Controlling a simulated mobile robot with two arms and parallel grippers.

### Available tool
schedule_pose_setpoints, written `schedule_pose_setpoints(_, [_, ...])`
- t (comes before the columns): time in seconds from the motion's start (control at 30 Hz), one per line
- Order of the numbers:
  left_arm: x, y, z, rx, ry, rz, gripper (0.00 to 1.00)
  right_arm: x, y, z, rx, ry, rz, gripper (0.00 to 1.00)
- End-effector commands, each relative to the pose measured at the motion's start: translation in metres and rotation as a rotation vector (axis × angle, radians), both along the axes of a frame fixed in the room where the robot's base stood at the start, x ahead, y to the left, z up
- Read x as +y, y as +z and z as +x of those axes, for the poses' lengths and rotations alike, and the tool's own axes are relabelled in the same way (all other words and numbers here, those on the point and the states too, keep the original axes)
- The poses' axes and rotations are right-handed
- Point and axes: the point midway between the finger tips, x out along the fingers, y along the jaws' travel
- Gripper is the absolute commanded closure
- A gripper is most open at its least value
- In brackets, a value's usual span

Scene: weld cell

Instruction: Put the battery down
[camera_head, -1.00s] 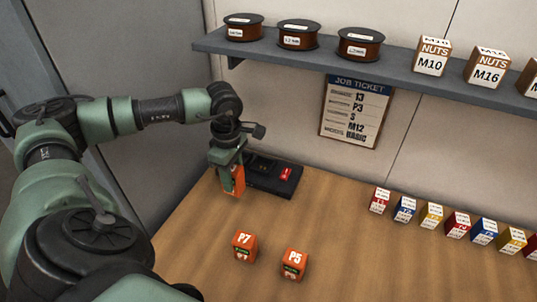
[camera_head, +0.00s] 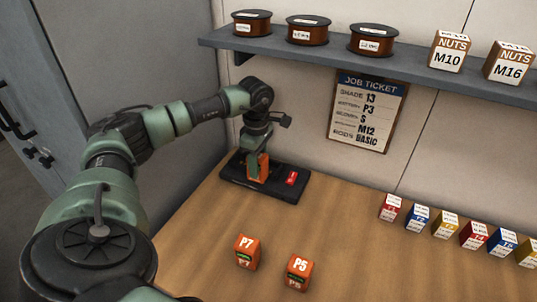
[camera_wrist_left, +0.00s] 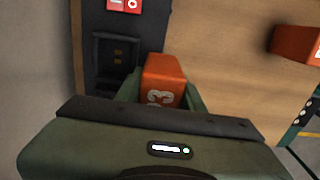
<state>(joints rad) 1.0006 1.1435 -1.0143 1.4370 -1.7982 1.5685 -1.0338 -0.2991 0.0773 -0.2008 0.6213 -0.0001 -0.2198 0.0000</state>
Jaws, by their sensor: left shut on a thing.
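My left gripper (camera_head: 256,168) is shut on an orange battery (camera_head: 264,168), and the arm reaches in from the left. In the left wrist view, the battery (camera_wrist_left: 163,75) shows a partly covered marking ending in 3, between the gripper fingers (camera_wrist_left: 163,95). In the head view the battery overlaps the left part of a black charging dock (camera_head: 236,176). The left wrist view shows the dock (camera_wrist_left: 92,20) with an empty bay (camera_wrist_left: 118,52) just left of the battery. Whether the battery touches the dock or table is unclear. My right gripper is out of view.
Orange batteries P7 (camera_head: 247,252) and P5 (camera_head: 299,272) stand on the wooden table (camera_head: 345,235). The dock has a red switch (camera_head: 291,178). Several small coloured boxes stand at the right. A shelf (camera_head: 400,65) with spools and nut boxes is above. A job ticket (camera_head: 367,112) reads battery P3.

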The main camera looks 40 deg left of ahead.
Motion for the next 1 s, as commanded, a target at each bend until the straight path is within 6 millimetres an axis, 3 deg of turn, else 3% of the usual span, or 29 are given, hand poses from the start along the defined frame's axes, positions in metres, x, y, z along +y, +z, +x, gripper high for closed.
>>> schedule_pose_setpoints(0.2, [0.012,-0.002,0.044,-0.004,0.001,-0.003,1.00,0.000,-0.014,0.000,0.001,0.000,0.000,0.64])
schedule_pose_setpoints(0.4, [0.020,-0.001,0.067,-0.003,0.001,-0.001,1.00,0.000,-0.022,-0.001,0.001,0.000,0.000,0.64])
schedule_pose_setpoints(0.57, [0.023,-0.002,0.072,-0.001,-0.001,0.000,1.00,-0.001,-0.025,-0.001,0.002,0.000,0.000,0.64])
schedule_pose_setpoints(0.87, [0.023,-0.037,0.071,-0.001,-0.001,0.000,1.00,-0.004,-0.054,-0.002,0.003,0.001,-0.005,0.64])
schedule_pose_setpoints(1.0, [0.023,-0.035,0.071,-0.001,-0.001,0.000,1.00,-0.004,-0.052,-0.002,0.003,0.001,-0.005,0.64])
